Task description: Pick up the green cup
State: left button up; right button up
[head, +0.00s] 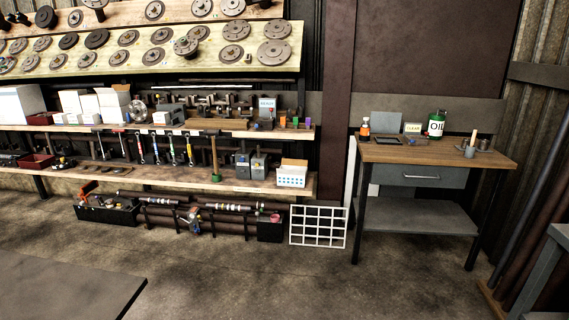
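I cannot clearly make out a green cup from here. A small green item (295,121), too small to identify for sure, stands on the right end of the upper shelf, between an orange item (282,121) and a purple one (308,123). A larger green can marked OIL (436,125) stands at the back of the wooden workbench on the right. Neither of my grippers is in view.
The long shelf (235,187) is crowded with tools. A white grid (318,227) leans below its right end. The concrete floor (260,280) ahead is clear.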

aim_at(216, 179)
jog(key=i+l, duration=0.1)
jog(key=i, duration=0.35)
jog(key=i+l+u, duration=0.1)
jog(key=i, duration=0.4)
jog(key=i+l, duration=0.2)
jog(key=i, duration=0.25)
jog(key=i+l+u, duration=0.1)
jog(key=i, duration=0.4)
jog(key=i+l+u, duration=0.1)
jog(key=i+l, duration=0.15)
jog(key=i, duration=0.2)
